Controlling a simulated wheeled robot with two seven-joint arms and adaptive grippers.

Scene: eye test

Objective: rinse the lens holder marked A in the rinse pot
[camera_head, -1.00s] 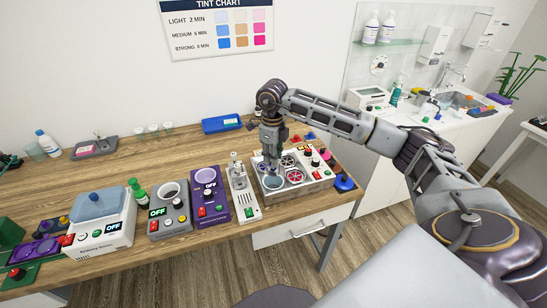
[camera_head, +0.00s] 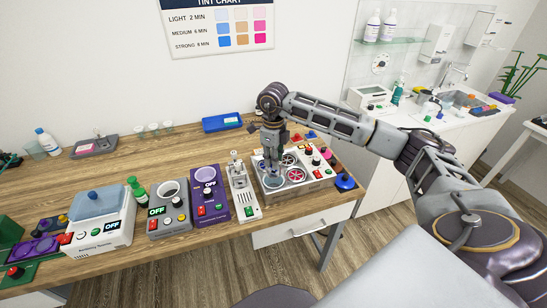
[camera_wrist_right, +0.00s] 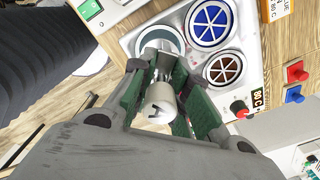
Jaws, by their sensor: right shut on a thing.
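My right gripper (camera_head: 272,166) points down over the front left pot of the multi-pot unit. In the right wrist view this gripper (camera_wrist_right: 165,95) is shut on a pale lens holder (camera_wrist_right: 160,104) with a dark mark; I cannot read the mark as a letter. The holder's far end is at an open round pot (camera_wrist_right: 159,38) with a grey rim, also in the head view (camera_head: 273,182). I cannot tell how deep the holder is in it. No label on this pot is readable. My left gripper is not in view.
Pots with blue (camera_wrist_right: 209,22) and brown (camera_wrist_right: 224,68) contents sit beside the open pot. A white device (camera_head: 242,191), a purple unit (camera_head: 209,197) and a grey unit (camera_head: 170,207) stand to the left. A blue tray (camera_head: 222,123) lies behind. The wooden table (camera_head: 150,160) has free room at the back.

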